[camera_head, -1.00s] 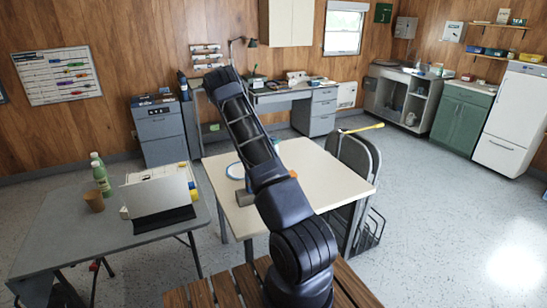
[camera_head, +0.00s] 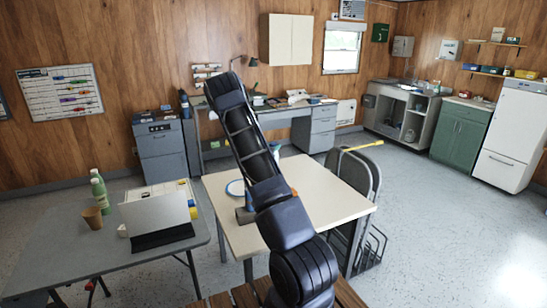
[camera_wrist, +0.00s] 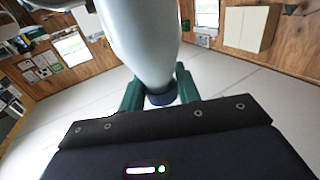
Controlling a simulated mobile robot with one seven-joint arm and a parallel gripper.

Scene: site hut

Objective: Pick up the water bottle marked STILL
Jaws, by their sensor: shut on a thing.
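A large pale grey-white bottle (camera_wrist: 143,40) with a dark cap fills the top middle of the wrist view. Its body narrows toward the cap, which lies between the two green fingers of my gripper (camera_wrist: 159,92). The gripper is shut on it at the neck end. No marking shows on the part in view, so I cannot read whether it says STILL. In the head view my arm hides the gripper. Two green bottles (camera_head: 99,193) stand at the back of the grey table at left.
The grey table (camera_head: 60,255) also bears a brown cup (camera_head: 92,217) and an open laptop-like screen (camera_head: 157,213). Floor at right is clear.

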